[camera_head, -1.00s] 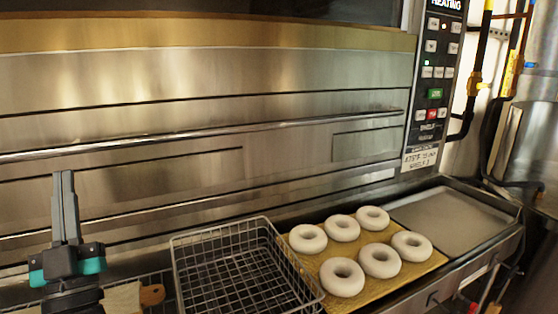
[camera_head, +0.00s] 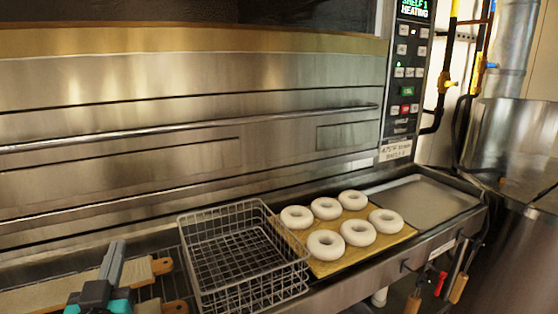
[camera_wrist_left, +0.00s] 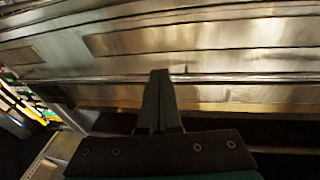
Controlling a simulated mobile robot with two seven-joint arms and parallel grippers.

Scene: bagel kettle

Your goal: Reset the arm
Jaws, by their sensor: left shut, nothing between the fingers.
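My left gripper (camera_head: 114,262) is at the lower left of the head view, with its two fingers together and nothing between them. It points up and slightly right, in front of the oven and left of the wire basket. In the left wrist view the closed fingers (camera_wrist_left: 158,100) point toward the steel oven front. My right gripper is not in view.
An empty wire basket (camera_head: 185,245) stands on the ledge. Right of it several white bagels (camera_head: 327,243) lie on a yellow board (camera_head: 335,268). Wooden-handled boards (camera_head: 40,297) lie near my gripper. The oven (camera_head: 200,110) fills the back. A metal tray (camera_head: 425,200) is at the right.

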